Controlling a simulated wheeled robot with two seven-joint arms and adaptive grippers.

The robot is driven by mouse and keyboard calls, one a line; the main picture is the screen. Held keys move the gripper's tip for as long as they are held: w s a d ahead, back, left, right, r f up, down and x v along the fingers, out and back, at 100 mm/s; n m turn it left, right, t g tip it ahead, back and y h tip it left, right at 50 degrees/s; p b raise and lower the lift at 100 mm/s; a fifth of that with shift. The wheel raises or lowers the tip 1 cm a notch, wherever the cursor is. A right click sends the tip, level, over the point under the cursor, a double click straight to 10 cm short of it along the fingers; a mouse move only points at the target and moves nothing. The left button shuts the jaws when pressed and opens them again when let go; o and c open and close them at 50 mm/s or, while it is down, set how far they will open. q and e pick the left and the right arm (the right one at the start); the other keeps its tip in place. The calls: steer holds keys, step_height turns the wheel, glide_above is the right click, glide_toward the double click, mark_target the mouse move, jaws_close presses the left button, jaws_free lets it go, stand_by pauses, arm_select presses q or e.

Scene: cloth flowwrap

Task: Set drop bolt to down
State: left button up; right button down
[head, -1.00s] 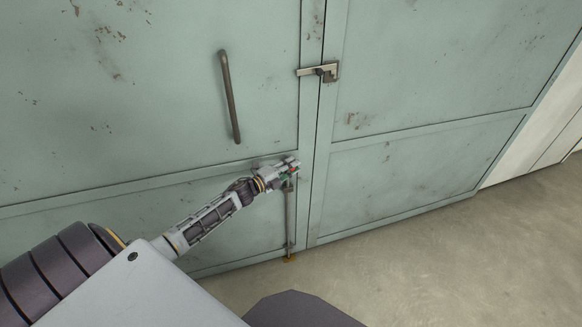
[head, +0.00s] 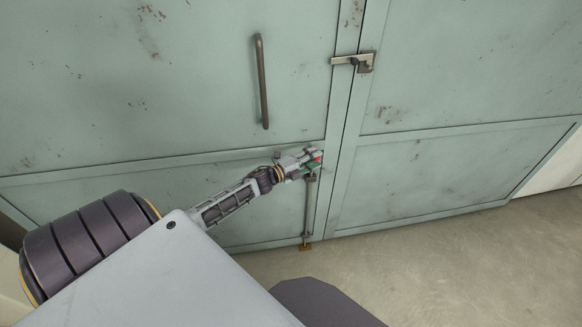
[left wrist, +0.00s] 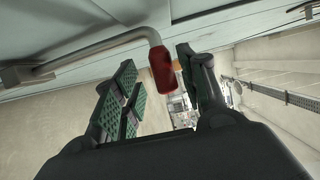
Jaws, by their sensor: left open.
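My left gripper (head: 314,160) is at the rod's upper end, open. In the left wrist view its green-padded fingers (left wrist: 158,72) stand on either side of the red grip, with a gap visible on the left. Whether the right finger touches it I cannot tell. My right gripper is not in view.
A vertical pull handle (head: 262,82) is on the left door, above my gripper. A latch (head: 353,62) spans the seam between the doors. The right door (head: 450,70) is shut beside it. The concrete floor (head: 450,270) in front is clear.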

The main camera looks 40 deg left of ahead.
arm_select(q)
steer(key=v, duration=1)
steer(key=shift+s, duration=0.2)
stand_by(0.4)
stand_by(0.4)
